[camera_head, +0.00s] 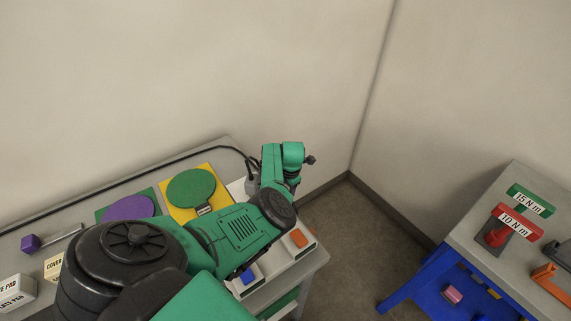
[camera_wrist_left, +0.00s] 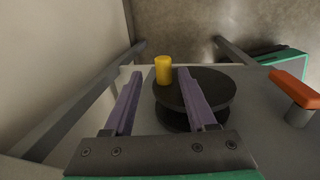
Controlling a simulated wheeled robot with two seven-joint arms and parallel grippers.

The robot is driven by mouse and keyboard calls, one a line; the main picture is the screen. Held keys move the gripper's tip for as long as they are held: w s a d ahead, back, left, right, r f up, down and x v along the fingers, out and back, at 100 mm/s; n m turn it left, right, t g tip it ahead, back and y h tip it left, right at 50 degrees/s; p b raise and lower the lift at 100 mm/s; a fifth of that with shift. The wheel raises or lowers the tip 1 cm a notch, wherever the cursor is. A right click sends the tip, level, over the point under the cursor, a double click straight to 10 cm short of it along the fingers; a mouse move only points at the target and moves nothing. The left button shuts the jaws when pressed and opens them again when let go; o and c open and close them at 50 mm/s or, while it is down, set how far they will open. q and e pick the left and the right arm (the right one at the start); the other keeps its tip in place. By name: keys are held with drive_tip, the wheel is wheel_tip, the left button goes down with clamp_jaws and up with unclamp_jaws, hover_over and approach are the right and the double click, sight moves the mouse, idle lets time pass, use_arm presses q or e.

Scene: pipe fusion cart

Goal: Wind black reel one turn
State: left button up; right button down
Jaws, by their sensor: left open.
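In the left wrist view, the black reel (camera_wrist_left: 222,88) lies flat on a grey surface, a disc with a second flange below it. A yellow peg handle (camera_wrist_left: 163,71) stands upright near its left edge. My left gripper (camera_wrist_left: 160,76) is open, with two purple fingers. The yellow handle shows between the fingertips, and the right finger covers part of the reel. I cannot tell whether either finger touches the handle. In the head view, my green left arm reaches over the bench; the reel and the fingers cannot be made out there. My right gripper is not in view.
An orange-topped knob (camera_wrist_left: 294,88) stands right of the reel. On the bench are a green disc (camera_head: 191,188), a purple disc (camera_head: 129,207), a purple cube (camera_head: 30,243) and labelled boxes. A blue-framed table (camera_head: 457,235) with torque tools is at right. Floor between is clear.

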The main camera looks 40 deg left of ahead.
use_arm(q)
drive_tip(key=shift+w+f, duration=0.2)
drive_tip(key=shift+f, duration=0.45)
drive_tip(key=shift+w+d+r, duration=0.1)
drive_tip(key=shift+w+d, duration=0.05)
drive_tip(key=shift+d, duration=0.25)
drive_tip(key=shift+a, duration=0.15)
drive_tip(key=c, duration=0.4)
clamp_jaws()
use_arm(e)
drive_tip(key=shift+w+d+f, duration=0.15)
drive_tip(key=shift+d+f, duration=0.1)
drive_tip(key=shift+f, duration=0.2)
use_arm(q)
drive_tip(key=shift+s+d+r+y+p, duration=0.2)
drive_tip(key=shift+r+y+p, duration=0.35)
drive_tip(key=shift+p, duration=0.7)
drive_tip(key=shift+s+d+r+t+y, duration=0.1)
drive_tip(key=shift+d+t+y, duration=0.2)
drive_tip(key=shift+y, duration=0.6)
drive_tip(key=shift+d+r+t+y, duration=0.1)
drive_tip(key=shift+d+t+y, duration=0.2)
drive_tip(key=shift+y, duration=0.65)
drive_tip(key=shift+s+d+r+t+y, duration=0.15)
drive_tip(key=shift+t+y, duration=0.25)
drive_tip(key=shift+y, duration=0.5)
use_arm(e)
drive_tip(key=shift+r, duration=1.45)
